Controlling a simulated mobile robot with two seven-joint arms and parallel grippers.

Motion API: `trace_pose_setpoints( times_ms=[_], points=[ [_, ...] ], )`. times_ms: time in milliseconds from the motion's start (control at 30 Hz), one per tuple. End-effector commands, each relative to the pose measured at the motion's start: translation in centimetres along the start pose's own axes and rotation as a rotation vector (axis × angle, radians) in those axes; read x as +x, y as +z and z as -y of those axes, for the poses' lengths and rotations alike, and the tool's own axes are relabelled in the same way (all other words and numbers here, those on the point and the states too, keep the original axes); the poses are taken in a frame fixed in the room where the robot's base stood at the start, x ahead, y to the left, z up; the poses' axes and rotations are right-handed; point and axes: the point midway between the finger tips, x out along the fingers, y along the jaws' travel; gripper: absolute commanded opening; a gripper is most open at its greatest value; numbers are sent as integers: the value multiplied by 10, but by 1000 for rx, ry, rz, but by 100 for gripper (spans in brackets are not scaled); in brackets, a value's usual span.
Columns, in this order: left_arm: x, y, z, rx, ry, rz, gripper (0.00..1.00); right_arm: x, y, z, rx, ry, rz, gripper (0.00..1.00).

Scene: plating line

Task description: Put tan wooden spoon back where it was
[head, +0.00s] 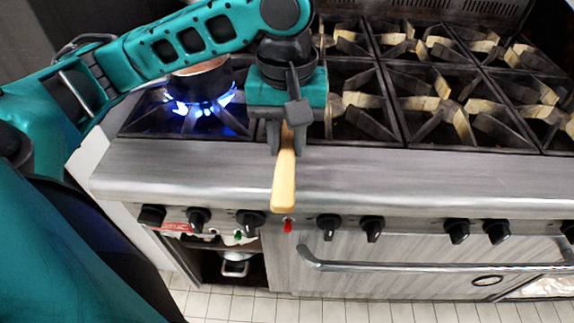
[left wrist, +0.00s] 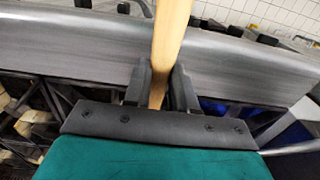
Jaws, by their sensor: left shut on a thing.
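The tan wooden spoon (head: 284,184) is held in my left gripper (head: 287,143), over the front edge of the stove in the head view. Its pale, rounded end points toward the front and hangs over the steel ledge. The other end is hidden behind the gripper. In the left wrist view, the spoon (left wrist: 172,37) runs upward between the two dark fingers of my left gripper (left wrist: 160,88), which are shut on it. My right gripper is not in view.
A pot (head: 200,78) sits over a lit blue flame at the back left, partly behind my left arm. Several burner grates (head: 440,100) on the right hold nothing. The steel front ledge (head: 420,178) is clear, with black knobs (head: 329,226) and an oven handle (head: 430,266) below.

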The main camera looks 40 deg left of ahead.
Motion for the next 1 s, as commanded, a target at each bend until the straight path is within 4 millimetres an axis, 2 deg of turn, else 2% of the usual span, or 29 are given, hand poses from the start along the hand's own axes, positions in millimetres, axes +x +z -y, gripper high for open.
trace_pose_setpoints(
  times_ms=[167, 400, 867, 900, 1000],
  points=[
    [13, 0, 0, 0, 0, 1, 0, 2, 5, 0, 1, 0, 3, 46],
    [47, 0, 0, 0, -1, 1, 0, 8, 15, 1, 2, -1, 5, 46],
    [52, 0, 0, 0, -1, 1, 0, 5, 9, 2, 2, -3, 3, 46],
    [53, -1, 0, 0, -1, 0, 29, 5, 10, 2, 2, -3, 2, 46],
    [53, -1, 0, 0, 0, 0, 39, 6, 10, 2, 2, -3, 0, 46]
  ],
)
